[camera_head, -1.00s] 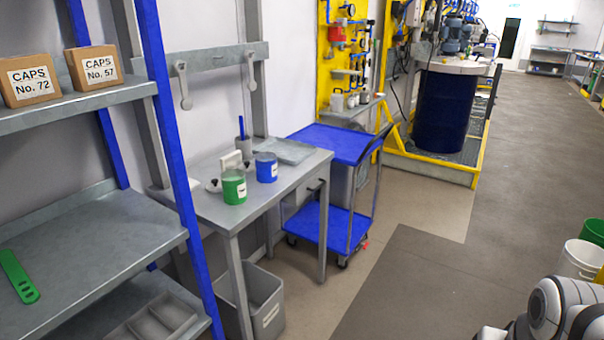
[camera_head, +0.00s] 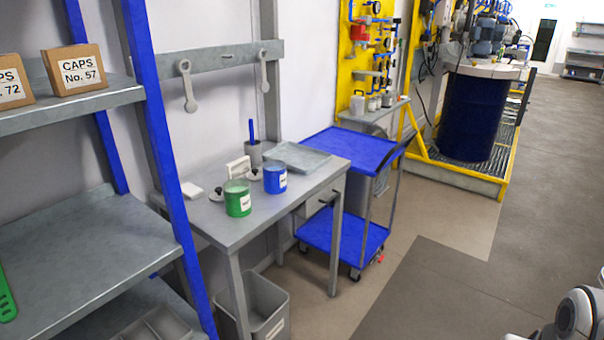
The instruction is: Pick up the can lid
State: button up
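Two lids with dark knobs lie on the grey table (camera_head: 215,222). One lid (camera_head: 217,195) lies left of the green can (camera_head: 238,198), and the other lid (camera_head: 254,175) lies behind and between the green can and the blue can (camera_head: 275,177), partly hidden by them. Both cans have white labels and stand upright near the table's middle. My gripper is not in view. Only a white and dark part of my arm shows at the lower right corner, far from the table.
A blue cart (camera_head: 355,150) stands right of the table. A grey bin (camera_head: 262,310) sits on the floor under the table's front. Grey shelves with a CAPS No. 57 box (camera_head: 75,70) stand at left. The floor at right is clear.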

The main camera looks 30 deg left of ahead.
aim_at(216, 195)
jog(key=z, duration=0.05)
jog(key=i, duration=2.6)
jog(key=u, duration=3.35)
jog(key=i, duration=1)
jog(key=z, duration=0.05)
